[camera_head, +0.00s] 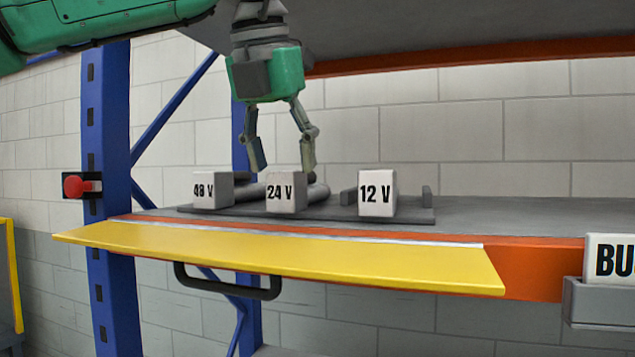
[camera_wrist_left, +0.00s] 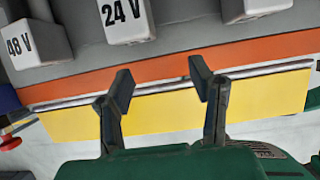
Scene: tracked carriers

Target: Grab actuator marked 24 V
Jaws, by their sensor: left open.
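The actuator marked 24 V (camera_head: 285,193) has a light block front with black lettering and a grey cylinder behind it. It sits on a dark tray (camera_head: 412,214) on the shelf, between the actuators marked 48 V (camera_head: 213,190) and 12 V (camera_head: 377,193). My left gripper (camera_head: 282,168) is open and empty, pointing down above and around the 24 V actuator's area in the head view. In the left wrist view the open fingers (camera_wrist_left: 160,85) show below the 24 V block (camera_wrist_left: 125,20), apart from it. My right gripper is not in view.
A yellow flap (camera_head: 280,262) with a black handle (camera_head: 228,290) juts out along the shelf's front edge. A blue upright (camera_head: 108,180) with a red button (camera_head: 75,186) stands at left. A grey bin (camera_head: 600,300) with a partly cut-off label is at right.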

